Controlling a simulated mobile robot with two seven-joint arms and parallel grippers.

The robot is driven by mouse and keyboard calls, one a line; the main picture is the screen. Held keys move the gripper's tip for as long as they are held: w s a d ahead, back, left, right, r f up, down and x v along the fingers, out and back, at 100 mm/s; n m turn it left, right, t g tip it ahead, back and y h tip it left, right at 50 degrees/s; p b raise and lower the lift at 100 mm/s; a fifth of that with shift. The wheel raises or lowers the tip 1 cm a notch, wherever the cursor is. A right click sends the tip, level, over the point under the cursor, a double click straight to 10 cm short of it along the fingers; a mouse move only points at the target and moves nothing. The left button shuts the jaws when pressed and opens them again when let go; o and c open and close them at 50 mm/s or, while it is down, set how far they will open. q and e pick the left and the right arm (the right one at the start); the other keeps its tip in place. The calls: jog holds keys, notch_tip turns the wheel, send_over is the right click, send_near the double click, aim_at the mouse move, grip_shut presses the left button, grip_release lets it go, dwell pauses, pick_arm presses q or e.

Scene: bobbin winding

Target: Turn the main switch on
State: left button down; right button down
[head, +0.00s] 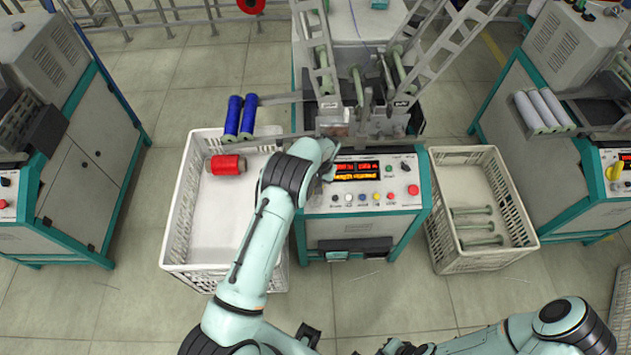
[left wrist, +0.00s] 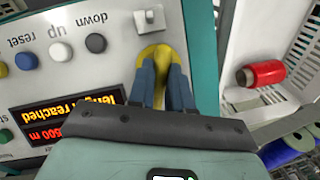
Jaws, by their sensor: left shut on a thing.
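The main switch, a yellow rotary knob (left wrist: 155,55), sits near the edge of the pale control panel (left wrist: 110,75) in the left wrist view. My left gripper (left wrist: 163,75) is shut on the knob, with a blue finger on each side of it. In the head view my left arm reaches over the left part of the middle machine's panel (head: 378,205) and hides the knob and most of the gripper. The panel's displays (head: 357,170) are lit red and amber. My right arm shows at the bottom right, but its gripper is not clearly visible.
A crate (head: 444,225) with several pale green empty bobbins stands right. Several buttons, including a red one (head: 413,190), line the panel.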

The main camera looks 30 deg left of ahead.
pick_arm(q)
jog(key=shift+m+y, duration=0.3)
jog(key=shift+m, duration=0.4)
jog(key=c, duration=1)
grip_release()
jog(key=shift+f, duration=0.1)
jog(key=shift+c, duration=0.2)
jog(key=v, duration=1.3)
jog(key=shift+r, duration=0.25)
jog(key=shift+w+d, duration=0.1)
jog(key=shift+d, duration=0.05)
